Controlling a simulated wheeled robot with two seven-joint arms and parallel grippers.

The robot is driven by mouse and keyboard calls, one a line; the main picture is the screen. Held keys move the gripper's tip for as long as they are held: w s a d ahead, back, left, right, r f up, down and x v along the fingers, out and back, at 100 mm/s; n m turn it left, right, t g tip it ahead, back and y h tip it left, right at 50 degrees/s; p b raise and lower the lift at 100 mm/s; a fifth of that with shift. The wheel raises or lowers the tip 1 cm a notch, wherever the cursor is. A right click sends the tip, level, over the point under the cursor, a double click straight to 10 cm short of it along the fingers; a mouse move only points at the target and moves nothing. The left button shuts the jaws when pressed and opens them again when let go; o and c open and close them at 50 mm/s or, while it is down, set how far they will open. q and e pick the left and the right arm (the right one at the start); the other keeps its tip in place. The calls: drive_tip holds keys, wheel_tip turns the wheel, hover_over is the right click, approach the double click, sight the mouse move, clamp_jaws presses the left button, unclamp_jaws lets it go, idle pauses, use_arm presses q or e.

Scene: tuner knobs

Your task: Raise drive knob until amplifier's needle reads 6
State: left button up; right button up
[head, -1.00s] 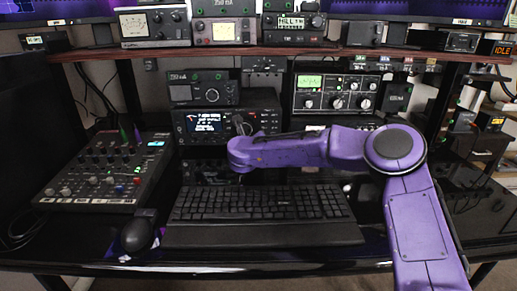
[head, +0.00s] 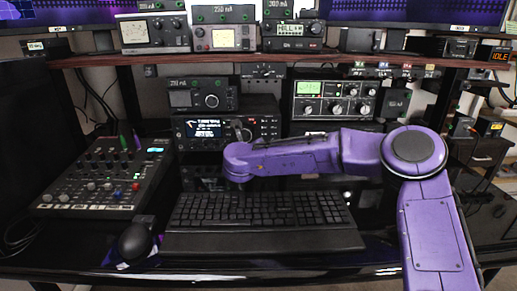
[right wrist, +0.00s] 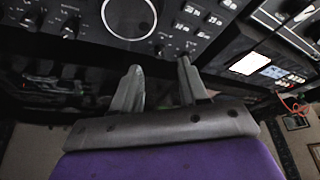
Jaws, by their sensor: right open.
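The black unit with the green-lit meter (head: 309,88) and several round knobs (head: 336,108) looks like the amplifier. It stands at the back, right of centre; its needle is too small to read. I cannot tell which knob is drive. My right arm reaches in from the right, its wrist (head: 238,162) in front of the radio with the blue screen (head: 203,129). In the right wrist view my right gripper (right wrist: 158,68) is open and empty, its fingers apart below a large round dial (right wrist: 128,14). I see no contact there. My left gripper is not in view.
A keyboard (head: 262,218), a mouse (head: 135,241) and a mixer (head: 100,182) lie on the glossy black desk. A smaller unit (head: 203,95) sits above the radio. A brown shelf (head: 290,57) overhangs the equipment and carries more devices.

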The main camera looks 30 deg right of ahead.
drive_tip(key=v, duration=0.6)
drive_tip(key=shift+a, duration=0.1)
idle(1.6)
